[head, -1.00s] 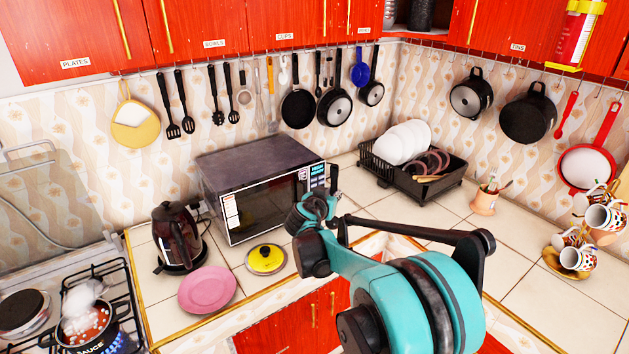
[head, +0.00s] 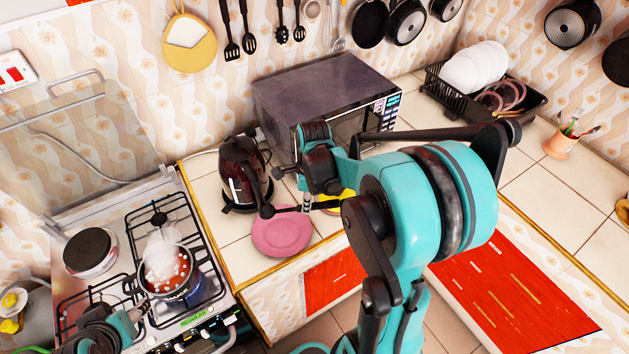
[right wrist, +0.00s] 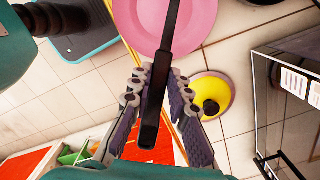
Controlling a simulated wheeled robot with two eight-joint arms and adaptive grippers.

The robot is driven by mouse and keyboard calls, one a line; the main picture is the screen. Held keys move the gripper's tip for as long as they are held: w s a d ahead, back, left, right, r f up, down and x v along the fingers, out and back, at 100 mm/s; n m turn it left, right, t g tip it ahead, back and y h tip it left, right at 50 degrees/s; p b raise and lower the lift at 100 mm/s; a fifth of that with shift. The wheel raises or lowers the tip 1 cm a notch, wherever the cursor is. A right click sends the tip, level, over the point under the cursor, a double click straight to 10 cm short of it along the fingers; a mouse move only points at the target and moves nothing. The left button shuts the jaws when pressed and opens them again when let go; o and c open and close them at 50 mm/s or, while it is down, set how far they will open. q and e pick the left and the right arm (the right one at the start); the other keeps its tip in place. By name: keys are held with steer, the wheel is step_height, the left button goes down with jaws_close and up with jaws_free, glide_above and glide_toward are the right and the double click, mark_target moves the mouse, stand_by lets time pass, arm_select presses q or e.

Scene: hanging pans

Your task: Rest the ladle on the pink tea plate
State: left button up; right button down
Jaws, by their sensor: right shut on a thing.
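The pink tea plate (head: 283,236) lies on the tiled counter beside the kettle. It also shows at the top of the right wrist view (right wrist: 205,22). My right gripper (head: 306,203) is over the counter at the plate's right side. In the right wrist view its fingers (right wrist: 160,95) are shut around the black handle of the ladle (right wrist: 163,65). The handle reaches across the plate in that view; the ladle's bowl is outside it. In the head view the ladle (head: 285,209) is a thin dark shape above the plate's far part. Part of my left arm shows at bottom left; its fingers are unclear.
A dark kettle (head: 240,172) stands just behind the plate. A yellow lid (right wrist: 212,94) lies right of it, near the microwave (head: 325,95). A pot with red and white contents (head: 168,272) sits on the stove left of the counter's edge. A dish rack (head: 440,92) stands farther right.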

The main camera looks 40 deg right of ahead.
steer(key=shift+a, duration=0.5)
steer(key=shift+f, duration=0.1)
steer(key=b, duration=0.8)
glide_above(305, 231)
step_height(305, 231, down, 9)
steer(key=shift+r, duration=0.1)
steer(key=c, duration=1.4)
jaws_free()
steer(key=shift+o, duration=0.2)
